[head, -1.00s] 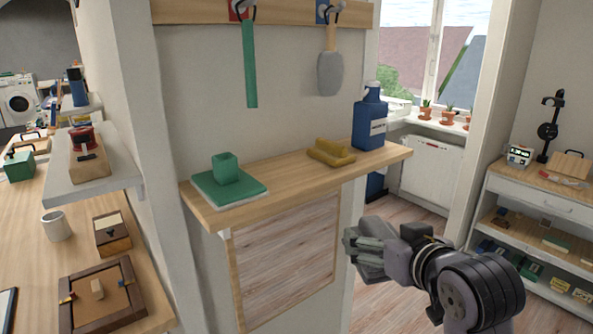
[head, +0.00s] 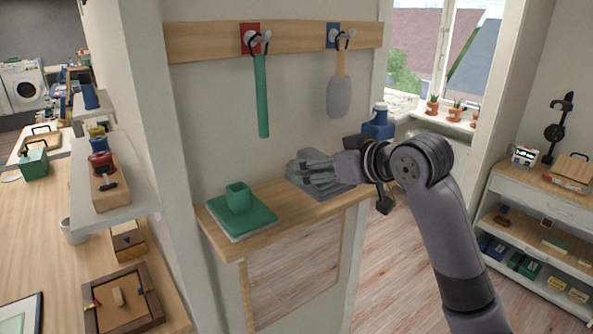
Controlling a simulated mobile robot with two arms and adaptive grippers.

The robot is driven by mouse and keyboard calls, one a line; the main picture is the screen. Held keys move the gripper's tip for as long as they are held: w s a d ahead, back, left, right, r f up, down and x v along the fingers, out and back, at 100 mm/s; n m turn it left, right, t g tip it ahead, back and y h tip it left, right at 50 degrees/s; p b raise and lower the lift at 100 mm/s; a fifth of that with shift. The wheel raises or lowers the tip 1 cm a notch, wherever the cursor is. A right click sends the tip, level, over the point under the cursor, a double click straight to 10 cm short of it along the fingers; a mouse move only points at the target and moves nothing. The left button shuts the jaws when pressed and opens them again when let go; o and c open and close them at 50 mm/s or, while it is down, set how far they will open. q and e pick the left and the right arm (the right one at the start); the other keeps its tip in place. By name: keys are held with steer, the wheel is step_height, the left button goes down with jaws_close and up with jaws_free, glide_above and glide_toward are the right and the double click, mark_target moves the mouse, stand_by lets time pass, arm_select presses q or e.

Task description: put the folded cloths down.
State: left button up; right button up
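My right gripper (head: 318,166) reaches in from the right over the wall shelf (head: 275,236). It is shut on the grey folded cloths (head: 312,187), which lie flat and level at the shelf's right part. I cannot tell whether their underside touches the shelf. The fingers partly cover the cloths. My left gripper is not in view.
A blue bottle (head: 379,126) stands at the right end, partly hidden by my arm. A green strap (head: 262,95) and a grey-bladed tool (head: 340,97) hang above from hooks.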

steer(key=p+x, duration=0.1)
steer(key=x, duration=0.1)
steer(key=p+x, duration=0.1)
steer(key=x, duration=0.2)
steer(key=r+p+x, duration=0.1)
steer(key=x, duration=0.2)
steer(key=shift+w+a+f, duration=0.1)
steer(key=shift+w+a, duration=0.15)
steer(key=shift+s+d+f+p, duration=0.1)
steer(key=shift+d+f+p, duration=0.1)
steer(key=shift+f+p, duration=0.3)
step_height(320, 180, down, 3)
steer(key=shift+r+p, duration=0.1)
steer(key=shift+p, duration=0.45)
steer(key=shift+a+p, duration=0.15)
steer(key=shift+p, duration=0.25)
steer(key=shift+f, duration=0.35)
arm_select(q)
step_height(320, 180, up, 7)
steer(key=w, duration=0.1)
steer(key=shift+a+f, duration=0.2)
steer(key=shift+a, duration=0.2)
